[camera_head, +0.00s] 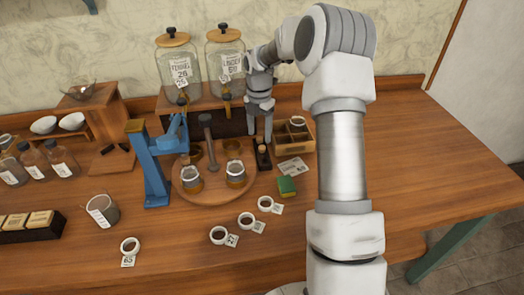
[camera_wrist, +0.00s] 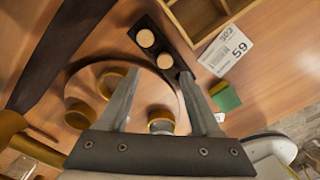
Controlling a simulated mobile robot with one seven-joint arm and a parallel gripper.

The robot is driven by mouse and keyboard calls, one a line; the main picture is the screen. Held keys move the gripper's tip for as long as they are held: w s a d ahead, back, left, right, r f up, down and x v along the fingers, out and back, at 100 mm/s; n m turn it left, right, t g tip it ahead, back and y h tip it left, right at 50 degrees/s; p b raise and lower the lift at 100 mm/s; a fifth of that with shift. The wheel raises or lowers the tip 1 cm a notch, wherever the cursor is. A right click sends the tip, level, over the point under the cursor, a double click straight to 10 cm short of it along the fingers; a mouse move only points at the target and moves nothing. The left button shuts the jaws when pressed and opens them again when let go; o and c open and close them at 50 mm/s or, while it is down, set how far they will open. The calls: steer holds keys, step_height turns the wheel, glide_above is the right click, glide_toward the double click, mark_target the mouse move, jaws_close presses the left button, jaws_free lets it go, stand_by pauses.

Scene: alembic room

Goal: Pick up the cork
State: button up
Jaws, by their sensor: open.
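Two round pale tan tops that look like corks, one cork (camera_wrist: 145,38) and a second cork (camera_wrist: 165,61), sit in a narrow dark holder (camera_wrist: 152,22) in the wrist view. In the head view the dark holder (camera_head: 264,162) stands right of the round wooden board, with a cork (camera_head: 262,149) showing on it. My gripper (camera_head: 259,138) points down above the holder, fingers apart and empty. In the wrist view my gripper (camera_wrist: 161,73) has its fingertips either side of the nearer cork's line. I cannot tell whether they touch anything.
A wooden compartment box (camera_head: 294,136) stands close right of the holder. The round board (camera_head: 211,192) with amber-filled cups is to the left. A label card (camera_head: 292,166) and green sponge (camera_head: 287,186) lie nearby. Glass jars (camera_head: 226,60) stand behind. The table's right side is clear.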

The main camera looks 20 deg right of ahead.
mark_target(262, 147)
steer(key=f, duration=0.5)
steer(key=shift+s+d+f, duration=0.1)
steer(key=shift+s+d, duration=0.1)
steer(key=shift+d, duration=0.1)
jaws_close()
